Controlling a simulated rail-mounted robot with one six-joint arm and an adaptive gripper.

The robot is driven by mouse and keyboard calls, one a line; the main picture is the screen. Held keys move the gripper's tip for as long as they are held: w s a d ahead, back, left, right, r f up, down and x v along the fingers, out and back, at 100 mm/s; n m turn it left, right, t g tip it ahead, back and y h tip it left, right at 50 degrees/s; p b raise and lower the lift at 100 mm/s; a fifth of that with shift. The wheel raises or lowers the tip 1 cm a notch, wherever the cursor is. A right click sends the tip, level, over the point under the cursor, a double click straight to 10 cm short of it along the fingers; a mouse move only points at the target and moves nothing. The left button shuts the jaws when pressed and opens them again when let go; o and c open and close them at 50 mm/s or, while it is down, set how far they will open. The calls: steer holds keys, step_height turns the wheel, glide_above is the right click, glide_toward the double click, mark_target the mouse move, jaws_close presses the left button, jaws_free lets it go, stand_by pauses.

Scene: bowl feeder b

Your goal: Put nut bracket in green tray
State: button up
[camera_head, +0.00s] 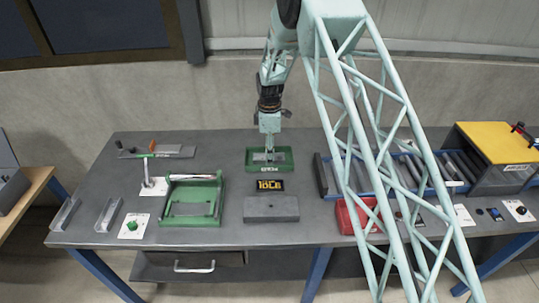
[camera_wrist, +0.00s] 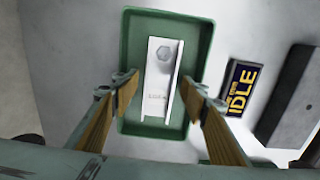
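The green tray (camera_head: 285,162) stands at the back middle of the table, and it fills the middle of the wrist view (camera_wrist: 203,40). The nut bracket (camera_wrist: 158,85) is a pale metal channel with a raised side and a hexagonal mark near one end. It lies inside the tray, apart from the side walls. My gripper (camera_wrist: 160,90) is open, with its two wood-coloured fingers apart on either side of the bracket and no visible contact with it. In the head view my gripper (camera_head: 270,143) points down over the tray, and the bracket is mostly hidden there.
A display reading IDLE (camera_head: 270,185) and a grey block (camera_head: 271,209) stand in front of the tray. A green fixture (camera_head: 192,207) is at left, near two grey channel pieces (camera_head: 108,215). A red bin (camera_head: 346,217) and a roller conveyor (camera_head: 458,166) are at right.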

steer(key=shift+r, duration=0.15)
step_height(320, 180, up, 12)
stand_by(1.1)
stand_by(0.6)
